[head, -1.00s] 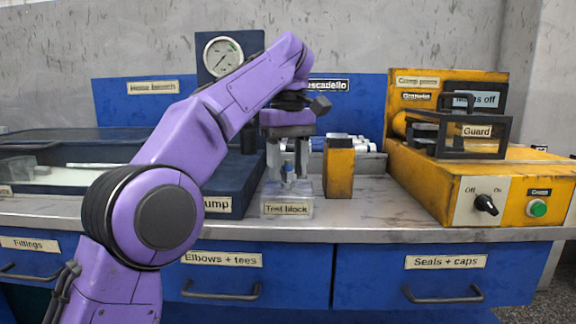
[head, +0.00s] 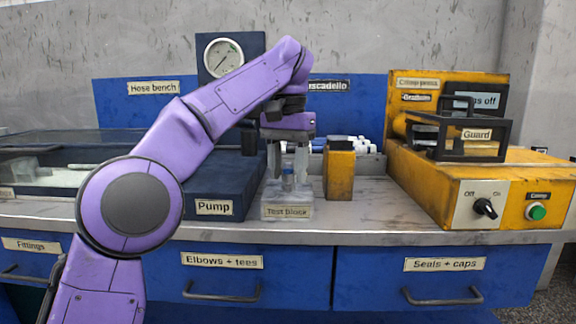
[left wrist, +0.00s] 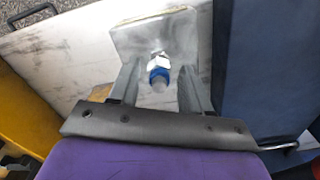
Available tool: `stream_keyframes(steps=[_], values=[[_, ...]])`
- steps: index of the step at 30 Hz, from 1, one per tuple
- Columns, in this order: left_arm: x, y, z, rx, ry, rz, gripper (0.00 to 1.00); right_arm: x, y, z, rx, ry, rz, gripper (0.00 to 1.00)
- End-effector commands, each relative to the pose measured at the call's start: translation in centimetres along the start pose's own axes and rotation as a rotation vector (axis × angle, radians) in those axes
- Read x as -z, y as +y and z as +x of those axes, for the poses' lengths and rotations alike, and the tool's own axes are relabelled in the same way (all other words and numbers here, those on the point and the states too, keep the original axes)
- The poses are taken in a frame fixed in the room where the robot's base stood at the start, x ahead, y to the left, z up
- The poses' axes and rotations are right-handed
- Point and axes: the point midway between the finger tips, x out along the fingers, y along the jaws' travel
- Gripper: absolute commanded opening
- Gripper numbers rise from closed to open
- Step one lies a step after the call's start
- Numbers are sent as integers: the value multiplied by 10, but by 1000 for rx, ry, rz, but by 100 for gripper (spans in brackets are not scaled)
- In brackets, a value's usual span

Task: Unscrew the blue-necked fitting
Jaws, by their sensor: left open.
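The blue-necked fitting (head: 288,180) stands on the test block (head: 287,208) on the bench top. My right gripper is not in view.
A yellow block (head: 339,172) stands just right of the test block. The dark blue pump (head: 215,190) with a gauge (head: 223,57) is close on the left. A yellow crimping machine (head: 450,180) with a guard is at the right. Bench top between yellow block and machine is clear.

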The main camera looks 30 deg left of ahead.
Motion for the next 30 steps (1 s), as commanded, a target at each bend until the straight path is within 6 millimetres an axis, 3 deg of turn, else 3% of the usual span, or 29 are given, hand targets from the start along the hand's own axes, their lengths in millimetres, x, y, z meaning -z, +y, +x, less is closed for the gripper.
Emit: stream_keyframes(steps=[4,9,12,23,30], values=[[0,0,-3,-4,-1,157,48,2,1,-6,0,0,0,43],[0,0,-6,-4,-1,650,48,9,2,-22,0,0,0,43],[0,0,-4,-2,-1,842,48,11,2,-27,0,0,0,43],[0,0,-3,-2,-1,960,48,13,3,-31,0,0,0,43],[0,1,-7,-5,-2,1586,48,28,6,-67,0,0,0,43]])
